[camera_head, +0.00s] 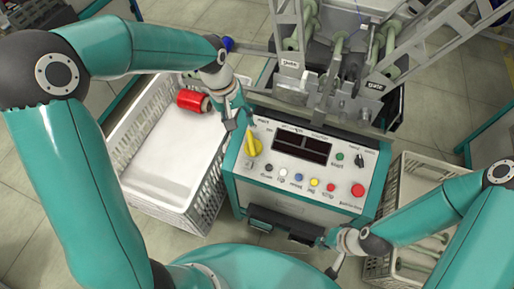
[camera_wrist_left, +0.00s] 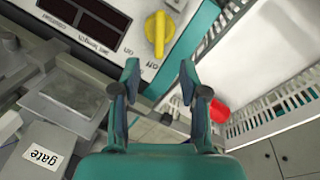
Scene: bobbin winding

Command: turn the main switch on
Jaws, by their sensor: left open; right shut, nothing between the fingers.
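The main switch is a yellow rotary knob (camera_head: 252,143) at the left end of the white control panel. It also shows in the left wrist view (camera_wrist_left: 157,35), beyond my fingertips. Its long grip lies upright in that picture, with one end toward the "OFF" label; an "ON" label is printed nearby. My left gripper (camera_head: 238,119) is open and empty at the panel's upper left edge. In the left wrist view its two fingers (camera_wrist_left: 160,72) are spread apart, short of the knob. My right gripper (camera_head: 334,266) is shut and empty below the panel's front.
The panel carries a dark display (camera_head: 302,146), a row of coloured buttons and a red button (camera_head: 358,190). A white crate (camera_head: 160,195) with a red spool (camera_head: 192,101) stands left. Another crate (camera_head: 408,185) stands right. Metal gates (camera_head: 345,85) rise behind the panel.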

